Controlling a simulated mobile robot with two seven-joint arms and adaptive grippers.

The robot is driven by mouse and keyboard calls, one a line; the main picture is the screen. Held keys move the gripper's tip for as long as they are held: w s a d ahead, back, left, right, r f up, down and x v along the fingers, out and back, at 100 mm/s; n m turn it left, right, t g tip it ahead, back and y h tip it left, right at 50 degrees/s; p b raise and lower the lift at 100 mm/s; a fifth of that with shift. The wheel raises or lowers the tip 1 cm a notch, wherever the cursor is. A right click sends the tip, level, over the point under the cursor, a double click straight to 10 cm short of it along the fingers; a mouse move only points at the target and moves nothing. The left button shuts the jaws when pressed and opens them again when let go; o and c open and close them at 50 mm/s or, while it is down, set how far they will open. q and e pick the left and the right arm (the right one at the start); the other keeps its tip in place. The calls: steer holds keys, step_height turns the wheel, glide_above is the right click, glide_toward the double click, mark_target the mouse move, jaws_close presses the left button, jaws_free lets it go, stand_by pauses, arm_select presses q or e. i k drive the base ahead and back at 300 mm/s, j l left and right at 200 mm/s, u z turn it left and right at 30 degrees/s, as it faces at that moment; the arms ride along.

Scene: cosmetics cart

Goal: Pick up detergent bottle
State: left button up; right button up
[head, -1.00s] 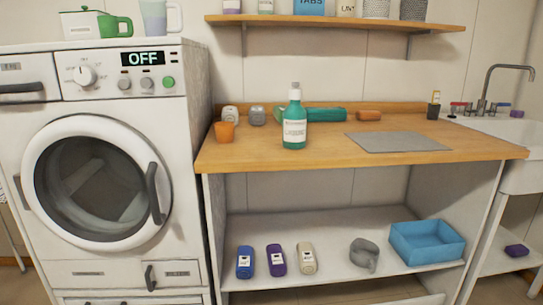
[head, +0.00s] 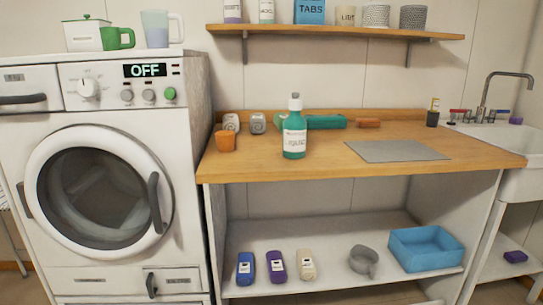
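The detergent bottle (head: 294,134) is teal with a white label and a pale cap. It stands upright on the wooden countertop (head: 330,163), left of the middle and close to the front edge. Neither of my grippers shows in the head view. Nothing touches the bottle from the front, and all of its front is visible.
An orange cup (head: 225,141), grey items and a teal object (head: 327,121) lie behind or left of the bottle. A grey mat (head: 397,151) lies right. A washing machine (head: 105,180) stands left, a sink (head: 508,135) right. A wall shelf (head: 340,32) hangs above.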

mark_target(294, 127)
steer(key=i+l, duration=0.25)
steer(key=i, duration=0.3)
steer(key=i+l+u, duration=0.15)
steer(key=i, duration=0.35)
steer(key=i+l, duration=0.35)
steer(key=i, duration=0.2)
steer(key=k, duration=2)
steer(key=i, duration=1.9)
